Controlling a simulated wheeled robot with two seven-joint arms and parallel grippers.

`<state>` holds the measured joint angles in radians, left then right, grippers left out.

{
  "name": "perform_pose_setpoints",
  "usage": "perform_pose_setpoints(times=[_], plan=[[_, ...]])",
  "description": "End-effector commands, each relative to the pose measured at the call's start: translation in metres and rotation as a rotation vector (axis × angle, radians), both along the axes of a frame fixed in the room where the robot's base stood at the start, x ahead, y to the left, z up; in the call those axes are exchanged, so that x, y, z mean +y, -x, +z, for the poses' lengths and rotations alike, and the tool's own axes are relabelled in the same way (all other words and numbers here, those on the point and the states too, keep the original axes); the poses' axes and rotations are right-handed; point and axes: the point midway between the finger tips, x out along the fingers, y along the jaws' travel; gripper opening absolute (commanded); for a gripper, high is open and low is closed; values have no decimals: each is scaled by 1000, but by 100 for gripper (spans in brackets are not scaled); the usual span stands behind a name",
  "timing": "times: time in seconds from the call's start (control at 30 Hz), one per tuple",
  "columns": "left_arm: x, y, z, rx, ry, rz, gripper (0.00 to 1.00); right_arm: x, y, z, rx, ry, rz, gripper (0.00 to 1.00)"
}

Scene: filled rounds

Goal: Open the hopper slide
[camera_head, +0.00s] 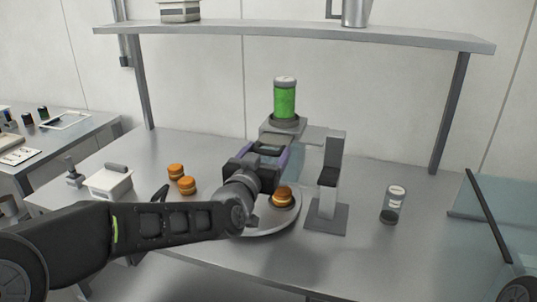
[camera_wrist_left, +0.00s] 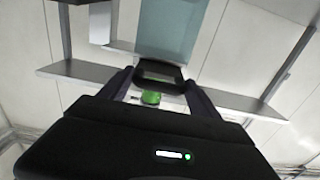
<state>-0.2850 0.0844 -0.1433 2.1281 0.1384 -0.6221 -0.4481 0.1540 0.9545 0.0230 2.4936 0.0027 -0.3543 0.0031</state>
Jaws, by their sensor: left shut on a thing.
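The hopper (camera_head: 285,98), a clear cylinder of green filling with a grey cap, sits on a grey stand (camera_head: 331,185). My left gripper (camera_head: 270,150) is just below and in front of it, with its fingers around a dark handle. The left wrist view shows this dark handle (camera_wrist_left: 158,76) between the two fingers, with a bluish clear plate (camera_wrist_left: 168,30) beyond it. The handle seems to belong to the hopper slide. How far the slide is out is hidden by my gripper. My right gripper is not in view.
An orange-brown round (camera_head: 283,194) lies on a round grey plate (camera_head: 285,222) below the gripper. Two more rounds (camera_head: 176,171) lie left on the table. A white box (camera_head: 109,184), a dark-filled jar (camera_head: 393,206) and an overhead shelf (camera_head: 300,34) stand around.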

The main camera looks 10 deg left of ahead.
Motion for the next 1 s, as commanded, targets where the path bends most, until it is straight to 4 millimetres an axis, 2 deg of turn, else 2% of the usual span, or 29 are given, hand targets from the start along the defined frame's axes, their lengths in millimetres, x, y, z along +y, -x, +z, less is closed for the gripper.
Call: perform_pose_setpoints(times=[0.07,0.1,0.2,0.57,0.67,1.0], plan=[[3,-1,0,0,1,6,0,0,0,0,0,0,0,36],[3,-1,0,0,1,6,73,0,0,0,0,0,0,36],[3,-1,0,1,1,5,80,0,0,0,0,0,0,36],[1,3,0,0,1,2,80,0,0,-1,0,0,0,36],[2,12,0,-1,2,2,80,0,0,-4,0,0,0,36],[7,65,0,-2,1,4,80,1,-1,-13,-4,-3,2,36]])
